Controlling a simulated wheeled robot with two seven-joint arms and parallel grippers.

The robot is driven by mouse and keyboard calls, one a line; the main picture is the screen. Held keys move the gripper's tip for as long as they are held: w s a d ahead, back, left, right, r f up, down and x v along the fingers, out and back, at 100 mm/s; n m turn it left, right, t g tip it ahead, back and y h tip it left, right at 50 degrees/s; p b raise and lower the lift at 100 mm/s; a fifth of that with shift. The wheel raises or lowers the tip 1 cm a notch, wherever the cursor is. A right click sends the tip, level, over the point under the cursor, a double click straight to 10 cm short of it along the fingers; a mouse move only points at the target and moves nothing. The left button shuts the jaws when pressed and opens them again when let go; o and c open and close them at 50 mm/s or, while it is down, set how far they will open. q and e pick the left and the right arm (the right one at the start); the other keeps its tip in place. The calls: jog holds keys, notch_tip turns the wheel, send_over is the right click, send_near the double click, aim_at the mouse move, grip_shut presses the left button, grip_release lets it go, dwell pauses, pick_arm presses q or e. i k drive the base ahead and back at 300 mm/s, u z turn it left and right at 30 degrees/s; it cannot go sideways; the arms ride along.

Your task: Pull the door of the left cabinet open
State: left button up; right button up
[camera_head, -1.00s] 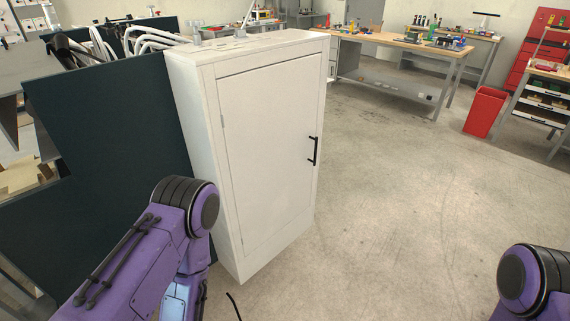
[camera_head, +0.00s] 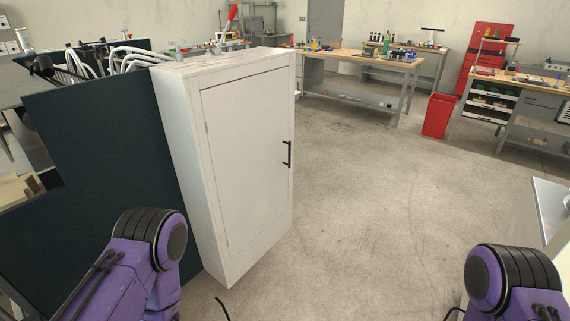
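A tall white cabinet (camera_head: 180,170) stands left of centre in the head view. Its door (camera_head: 245,150) is closed flush with the frame, with hinges on its left edge. A black bar handle (camera_head: 287,155) sits on the door's right side at about mid height. My purple left arm shows at the lower left and my purple right arm at the lower right. Both grippers are out of the picture, and neither arm touches the cabinet.
A dark panel (camera_head: 105,170) stands against the cabinet's left side. Workbenches (camera_head: 350,62), a red bin (camera_head: 438,115) and a red tool cabinet (camera_head: 490,45) are at the back. A white-topped unit (camera_head: 545,215) is at the right edge. Concrete floor (camera_head: 360,200) in front is clear.

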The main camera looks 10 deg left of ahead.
aim_at(247, 119)
jog(key=u, duration=0.5)
jog(key=i, duration=0.95)
jog(key=z, duration=0.45)
